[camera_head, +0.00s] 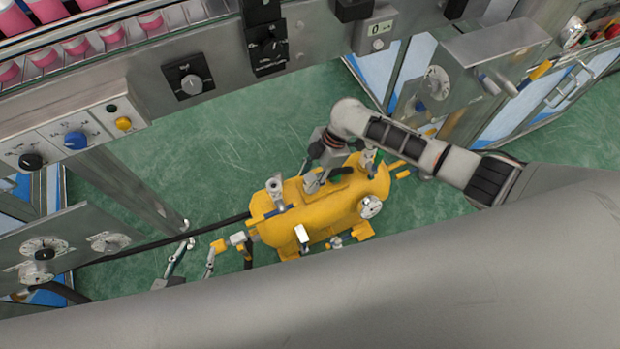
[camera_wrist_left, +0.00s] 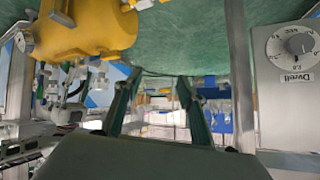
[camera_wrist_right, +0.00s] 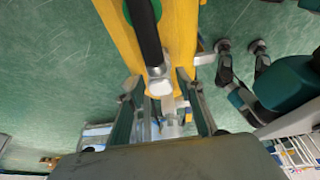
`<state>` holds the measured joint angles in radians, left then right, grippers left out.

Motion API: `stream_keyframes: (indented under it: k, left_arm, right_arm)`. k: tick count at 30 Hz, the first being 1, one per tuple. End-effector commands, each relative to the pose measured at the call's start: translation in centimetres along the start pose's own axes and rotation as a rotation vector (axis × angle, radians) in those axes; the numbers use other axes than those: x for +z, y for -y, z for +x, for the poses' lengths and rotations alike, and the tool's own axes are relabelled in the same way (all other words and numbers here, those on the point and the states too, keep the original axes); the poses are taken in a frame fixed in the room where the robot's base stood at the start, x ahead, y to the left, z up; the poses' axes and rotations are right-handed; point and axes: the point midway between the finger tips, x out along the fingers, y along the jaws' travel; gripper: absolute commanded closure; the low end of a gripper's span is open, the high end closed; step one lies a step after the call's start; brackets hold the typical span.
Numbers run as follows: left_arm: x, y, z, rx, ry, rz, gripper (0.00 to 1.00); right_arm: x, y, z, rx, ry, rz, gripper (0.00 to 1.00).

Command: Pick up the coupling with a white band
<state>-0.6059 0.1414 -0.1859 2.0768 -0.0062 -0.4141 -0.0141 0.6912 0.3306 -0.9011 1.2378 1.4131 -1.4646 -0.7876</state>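The yellow tank (camera_head: 325,210) stands on the green floor with several fittings on it. My right gripper (camera_wrist_right: 163,108) is open over the tank; its fingers are spread around a pale fitting. In the right wrist view a black rod ends in a metal coupling with a white band (camera_wrist_right: 160,88), just beyond and between the fingertips. I see no contact. In the head view my right gripper (camera_head: 320,160) is over the tank's top fittings, which it partly hides. My left gripper (camera_wrist_left: 157,100) is open and empty, with the yellow tank at upper left of its view.
A control panel with knobs (camera_head: 75,139) and a rack of pink cans (camera_head: 75,46) are at upper left. Metal cabinets (camera_head: 490,55) stand at the right. A black hose (camera_head: 165,241) runs left from the tank. The green floor (camera_head: 200,150) behind the tank is clear.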

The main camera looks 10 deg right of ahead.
Motion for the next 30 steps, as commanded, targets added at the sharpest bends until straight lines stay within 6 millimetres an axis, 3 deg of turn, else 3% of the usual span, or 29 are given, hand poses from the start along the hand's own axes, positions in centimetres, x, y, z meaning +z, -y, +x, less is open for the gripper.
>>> stream_keyframes:
  k: [1, 3, 17, 23, 30]
  left_arm:
    - [0.1, -0.1, 0.0, 0.001, 0.002, 0.0, 0.6]
    - [0.3, -0.1, 0.0, 0.002, 0.005, 0.0, 0.6]
    - [0.2, -0.2, -0.2, 0.004, 0.006, -0.001, 0.6]
    - [-1.0, 0.1, -0.5, 0.001, -0.01, -0.004, 0.6]
    - [-2.9, 0.1, -1.4, 0.007, -0.029, -0.021, 0.6]
  right_arm:
    - [0.0, 0.0, 0.0, 0.0, 0.0, 0.0, 0.81]
    - [0.0, 0.0, 0.0, 0.0, 0.0, 0.0, 0.99]
    - [-0.2, 0.0, -0.6, 0.001, 0.0, 0.0, 1.0]
    - [-1.2, -0.2, -3.2, 0.006, 0.001, -0.003, 1.0]
    - [-3.7, -0.3, -9.2, 0.01, 0.003, -0.006, 1.0]
